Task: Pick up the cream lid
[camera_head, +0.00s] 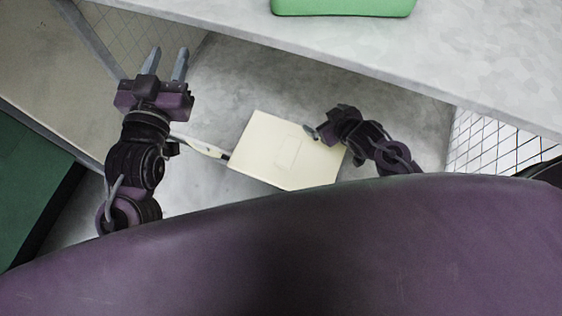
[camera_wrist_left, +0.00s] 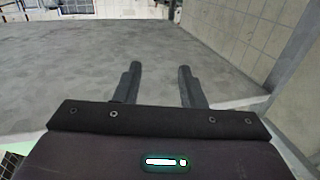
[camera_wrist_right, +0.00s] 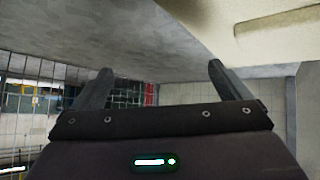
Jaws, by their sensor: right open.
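The cream lid (camera_head: 262,148) is a flat, pale, roughly square panel low in the middle of the head view. My right gripper (camera_head: 312,134) is over the lid's right side in the head view. Its fingers are apart with nothing between them in the right wrist view (camera_wrist_right: 155,82). Whether it touches the lid cannot be told. My left gripper (camera_head: 165,64) is open and empty, left of the lid; its parted fingers show in the left wrist view (camera_wrist_left: 160,82).
A grey ledge (camera_head: 450,85) crosses the upper right, with a green object (camera_head: 343,6) on it. A pale handle-like piece (camera_head: 200,147) reaches the lid's left side. A dark green surface (camera_head: 30,190) is at far left. Grey floor (camera_head: 235,75) is clear above the lid.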

